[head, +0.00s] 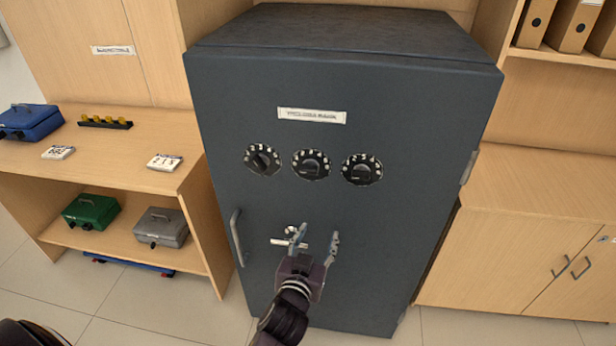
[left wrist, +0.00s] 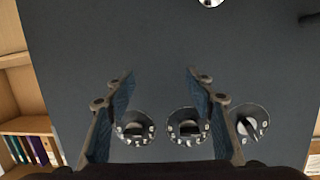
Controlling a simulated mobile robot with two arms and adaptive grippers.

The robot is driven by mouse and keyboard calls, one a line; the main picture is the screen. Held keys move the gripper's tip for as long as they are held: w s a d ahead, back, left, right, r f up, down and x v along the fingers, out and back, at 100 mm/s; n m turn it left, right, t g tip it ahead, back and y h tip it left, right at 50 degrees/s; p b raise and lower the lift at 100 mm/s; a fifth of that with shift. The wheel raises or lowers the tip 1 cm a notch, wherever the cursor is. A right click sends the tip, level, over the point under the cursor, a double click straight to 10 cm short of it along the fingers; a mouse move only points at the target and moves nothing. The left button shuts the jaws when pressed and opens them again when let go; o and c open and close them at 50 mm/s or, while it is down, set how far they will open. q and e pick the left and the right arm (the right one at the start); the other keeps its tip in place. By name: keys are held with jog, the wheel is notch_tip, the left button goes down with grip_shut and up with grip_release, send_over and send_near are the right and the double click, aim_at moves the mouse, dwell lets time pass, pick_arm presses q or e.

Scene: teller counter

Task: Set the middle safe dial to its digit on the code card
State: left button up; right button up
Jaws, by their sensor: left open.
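The dark grey safe (head: 330,215) has three black dials in a row on its door. The middle dial (head: 311,165) sits between the left dial (head: 263,160), whose knob is tilted, and the right dial (head: 362,170). In the left wrist view the row appears reversed, with the middle dial (left wrist: 186,126) between the others, near the right finger. My left gripper (head: 316,238) is open and empty, below the dials and apart from them; its fingers also show in the left wrist view (left wrist: 158,85). Two number cards (head: 164,162) (head: 58,152) lie on the desk; their digits are too small to read surely. My right gripper is out of view.
A silver handle (head: 283,242) is beside my left gripper, and a long door handle (head: 237,238) is at the door's left edge. The left desk holds a blue box (head: 30,121), with green (head: 90,211) and grey boxes (head: 161,228) beneath. A cabinet (head: 545,190) stands right.

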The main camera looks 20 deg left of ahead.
pick_arm(q)
jog(key=n+t+y, duration=0.2)
send_near(308, 173)
jog(key=x, duration=0.2)
jog(key=shift+p+x, duration=0.7)
jog(key=shift+x, duration=3.05)
jog(key=shift+c, duration=0.6)
jog(key=c, duration=1)
